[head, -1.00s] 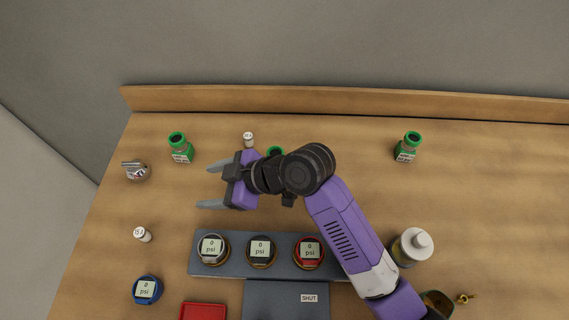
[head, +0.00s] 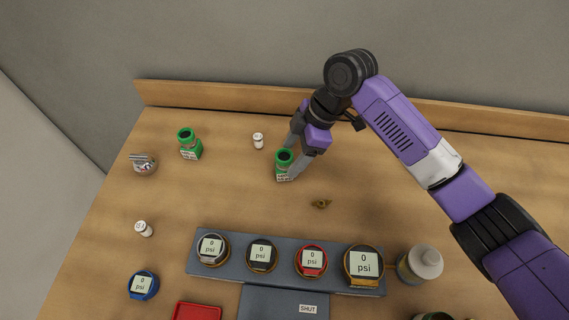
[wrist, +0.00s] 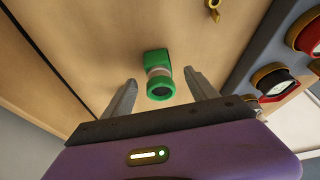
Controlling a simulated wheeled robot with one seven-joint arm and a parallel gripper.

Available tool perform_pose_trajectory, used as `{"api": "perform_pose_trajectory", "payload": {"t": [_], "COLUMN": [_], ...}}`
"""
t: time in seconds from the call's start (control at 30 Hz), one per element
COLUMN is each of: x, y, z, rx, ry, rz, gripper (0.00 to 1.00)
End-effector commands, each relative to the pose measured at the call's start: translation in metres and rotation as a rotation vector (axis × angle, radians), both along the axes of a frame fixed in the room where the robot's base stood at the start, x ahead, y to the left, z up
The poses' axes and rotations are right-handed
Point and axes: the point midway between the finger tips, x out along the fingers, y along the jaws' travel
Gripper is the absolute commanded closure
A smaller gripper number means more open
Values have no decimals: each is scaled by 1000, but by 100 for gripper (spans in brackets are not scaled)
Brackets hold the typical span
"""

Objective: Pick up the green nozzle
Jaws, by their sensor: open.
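A green nozzle (head: 284,165) with a ring-shaped top and a white label stands on the wooden table in the head view. I see a gap on both sides, and no firm contact. A similar green piece (head: 189,146) stands further left, out of reach of the fingers.
A grey panel (head: 225,264) with several psi gauges lies in front. A small brass part (head: 320,204) lies just right of the nozzle. A small white bottle (head: 258,141) stands behind left. A wooden ledge (head: 220,98) borders the back.

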Motion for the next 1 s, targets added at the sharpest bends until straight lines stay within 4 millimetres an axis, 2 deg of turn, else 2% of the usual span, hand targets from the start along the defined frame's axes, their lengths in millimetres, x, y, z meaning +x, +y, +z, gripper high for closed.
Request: {"api": "perform_pose_trajectory", "payload": {"t": [0.4,0.7,0.77,1.0], "x": [1,1,1,1], "y": [19,21,21,21], "z": [-47,-53,-53,-53], "rx": [0,1,1,1], "ry": [1,-1,-1,-1], "rz": [-2,-2,-1,-2], "gripper": [33,33,41,88]}}
